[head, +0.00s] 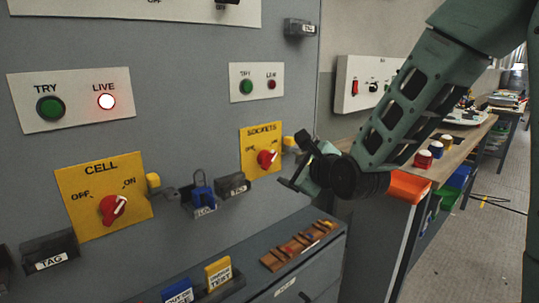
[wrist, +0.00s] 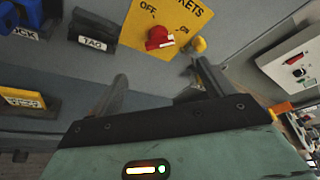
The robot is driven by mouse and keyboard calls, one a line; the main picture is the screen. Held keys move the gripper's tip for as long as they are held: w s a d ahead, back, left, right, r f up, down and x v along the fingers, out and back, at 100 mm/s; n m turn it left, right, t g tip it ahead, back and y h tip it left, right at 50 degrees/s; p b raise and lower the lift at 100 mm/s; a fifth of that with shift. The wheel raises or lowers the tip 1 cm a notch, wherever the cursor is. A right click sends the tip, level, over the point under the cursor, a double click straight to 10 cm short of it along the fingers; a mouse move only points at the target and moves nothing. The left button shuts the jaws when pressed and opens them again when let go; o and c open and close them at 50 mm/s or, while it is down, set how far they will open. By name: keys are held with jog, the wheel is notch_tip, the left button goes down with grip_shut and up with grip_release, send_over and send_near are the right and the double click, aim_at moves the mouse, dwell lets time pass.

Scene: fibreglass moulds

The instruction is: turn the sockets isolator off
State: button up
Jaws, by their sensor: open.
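The sockets isolator is a red rotary knob (head: 267,159) on a yellow plate (head: 248,136) on the grey panel. The knob's white pointer appears turned toward ON, to the right. In the wrist view the red knob (wrist: 157,38) and yellow plate (wrist: 132,32) show at the top, with OFF to the left and ON to the right. My gripper (head: 297,163) is right of the plate in the head view, apart from the knob. In the wrist view my gripper (wrist: 163,82) has its fingers spread and empty, with the knob above the gap between them.
A yellow fitting (wrist: 199,45) juts beside the plate, near my right finger. The similar CELL isolator (head: 100,195) is further left. A TAG holder (wrist: 92,38) and a blue padlock (head: 203,190) sit between them. A ledge with tags (head: 218,275) runs below.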

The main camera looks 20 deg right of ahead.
aim_at(270, 160)
jog(key=p+x, duration=0.1)
jog(key=x, duration=0.4)
jog(key=p+x, duration=0.1)
jog(key=x, duration=0.4)
jog(key=p+x, duration=0.2)
jog(key=x, duration=0.4)
jog(key=shift+f, duration=0.3)
jog(key=c, duration=1)
